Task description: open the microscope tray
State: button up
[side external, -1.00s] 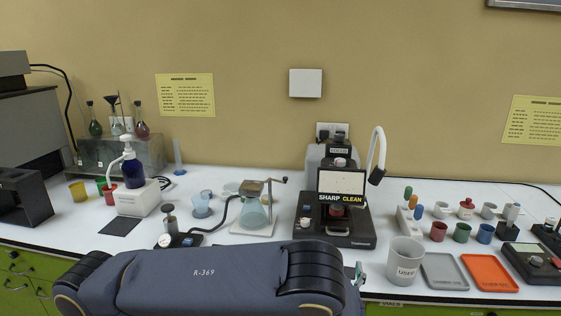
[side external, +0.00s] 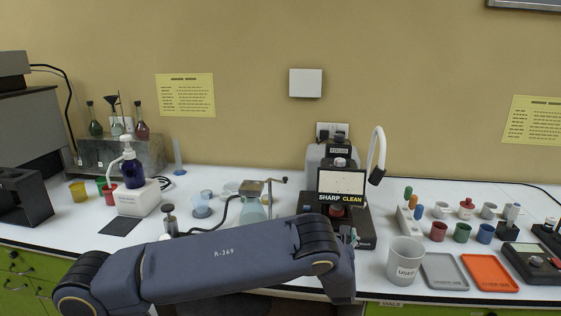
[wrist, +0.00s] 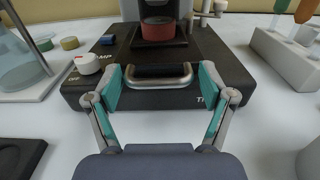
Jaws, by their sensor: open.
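The microscope (side external: 342,181) stands in the middle of the bench, with a small screen reading "SHARP CLEAN". In the wrist view its black base (wrist: 231,82) fills the centre. The tray handle (wrist: 158,77), a metal bar on the base's front, lies between my fingertips. My gripper (wrist: 159,88) is open, with one teal finger pad on each side of the handle. I cannot tell whether either pad touches it. A red cup-like part (wrist: 161,29) sits on the microscope behind the handle. In the side view my arm hides the front of the base and most of my gripper.
A white lamp knob (wrist: 88,64) is at the base's left. A white "USED" cup (side external: 405,261), a grey tray (side external: 443,271) and an orange tray (side external: 489,273) stand to the right. A tube rack (wrist: 287,57) is close by on the right. A glass flask (side external: 253,212) stands left.

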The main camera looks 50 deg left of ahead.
jog(key=c, duration=1.4)
jog(key=v, duration=1)
jog(key=shift+s+d, duration=0.15)
jog(key=shift+d, duration=0.25)
jog(key=shift+s+d, duration=0.2)
jog(key=shift+s, duration=0.05)
jog(key=o, duration=1.4)
jog(key=shift+a, duration=0.1)
jog(key=v, duration=1.2)
